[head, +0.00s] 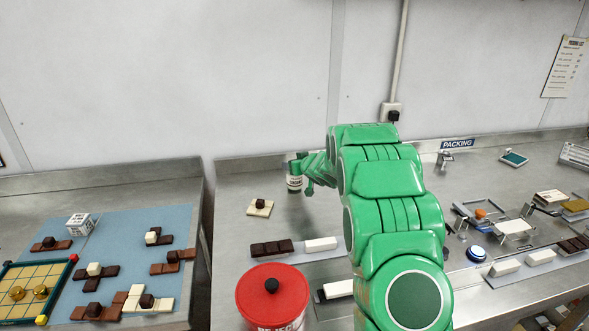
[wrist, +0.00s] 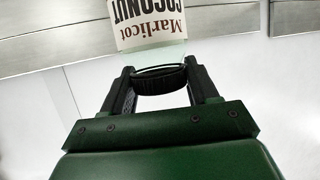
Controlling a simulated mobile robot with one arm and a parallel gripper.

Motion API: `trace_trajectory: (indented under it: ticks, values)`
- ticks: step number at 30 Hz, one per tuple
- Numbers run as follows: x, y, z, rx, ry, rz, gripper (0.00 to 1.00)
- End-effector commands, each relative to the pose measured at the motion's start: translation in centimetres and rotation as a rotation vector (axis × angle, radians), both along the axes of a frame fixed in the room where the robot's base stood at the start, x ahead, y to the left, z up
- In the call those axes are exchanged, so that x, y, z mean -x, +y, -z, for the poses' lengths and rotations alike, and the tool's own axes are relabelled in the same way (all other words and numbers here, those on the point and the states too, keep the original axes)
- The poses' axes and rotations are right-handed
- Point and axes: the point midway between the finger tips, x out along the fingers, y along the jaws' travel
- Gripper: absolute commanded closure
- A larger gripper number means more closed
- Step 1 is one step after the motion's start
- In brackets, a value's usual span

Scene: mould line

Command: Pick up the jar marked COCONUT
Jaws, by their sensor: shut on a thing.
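The COCONUT jar (wrist: 150,24) shows at the top of the wrist view, its pale label reading "Marlicot COCONUT" upside down. My gripper (wrist: 160,78) is shut on the jar's dark ribbed lid, with one finger on each side. In the head view the jar (head: 294,183) is small, with a pale label, at the back left of the right-hand bench. My gripper (head: 298,165) is at its top there, partly hidden by my green arm. Whether the jar touches the bench is hard to tell.
A red bin with a black knob (head: 272,297) stands at the bench front. A cream tile with a dark piece (head: 260,206) lies left of the jar.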

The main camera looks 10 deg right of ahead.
Motion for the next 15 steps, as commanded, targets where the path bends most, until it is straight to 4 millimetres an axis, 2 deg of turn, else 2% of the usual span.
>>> trace_trajectory:
  ticks: [5,15]
  values:
    - [-0.1,0.1,-2.7,0.002,-0.005,-0.001,0.81]
    - [2.9,0.2,-5.9,0.000,-0.003,0.000,0.81]
